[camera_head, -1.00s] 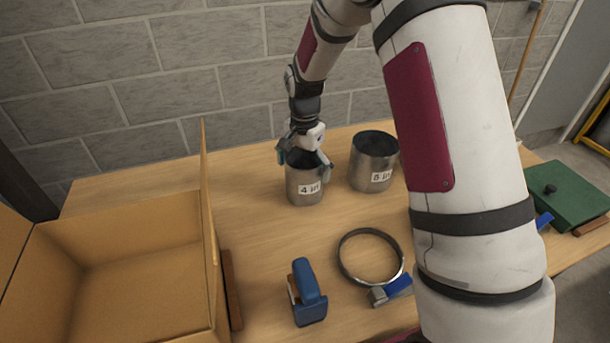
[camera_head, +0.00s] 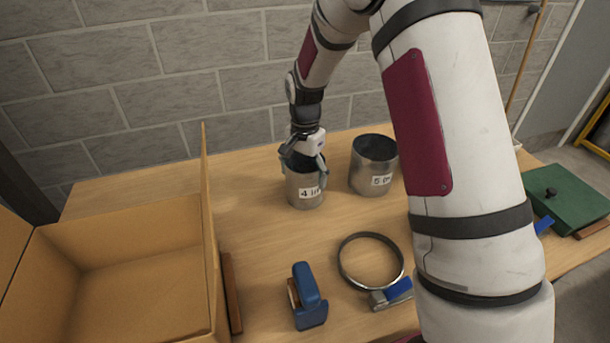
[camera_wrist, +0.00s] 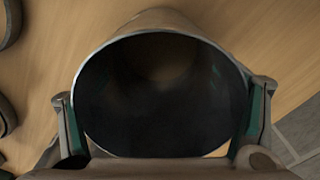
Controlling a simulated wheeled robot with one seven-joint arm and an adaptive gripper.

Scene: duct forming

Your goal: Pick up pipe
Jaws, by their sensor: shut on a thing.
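A short grey metal pipe labelled "4 in" (camera_head: 305,188) stands near the middle back of the table in the head view. My gripper (camera_head: 304,168) is over its top and shut on it, with one finger on each side of the pipe. In the wrist view the pipe's round open mouth (camera_wrist: 160,95) fills the space between the two green-padded fingers (camera_wrist: 162,115). A wider pipe labelled "5 in" (camera_head: 373,168) stands just to its right, apart from it. Part of the first pipe's rim is hidden by my gripper in the head view.
An open cardboard box (camera_head: 130,245) stands at the left. In front lie a blue tool (camera_head: 308,297), a metal ring clamp (camera_head: 343,262) and a brown wooden strip (camera_head: 231,290). A green case (camera_head: 568,200) is at the right. My arm hides part of the table.

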